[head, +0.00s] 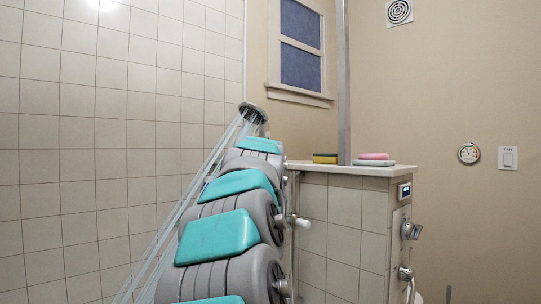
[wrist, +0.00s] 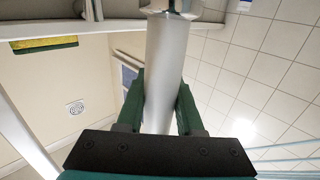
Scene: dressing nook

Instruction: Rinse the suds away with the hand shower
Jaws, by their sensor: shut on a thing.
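The hand shower (head: 253,110) shows in the head view beyond the end of my arm, with its head raised. Several thin streams of water (head: 190,195) run from it down to the left, in front of the tiled wall. In the wrist view my gripper (wrist: 160,82) is shut on the hand shower's silver handle (wrist: 162,55), with one green finger on each side. My arm hides the gripper and the handle in the head view. I cannot make out any suds, and where the water lands is out of view.
A tiled half wall (head: 343,225) stands right of my arm. On its top lie a yellow-green sponge (head: 325,158) and a pink soap (head: 374,156) on a dish. A post (head: 343,90) rises from it. Shower knobs (head: 410,229) stick out from its end. White tiled wall (head: 90,130) fills the left.

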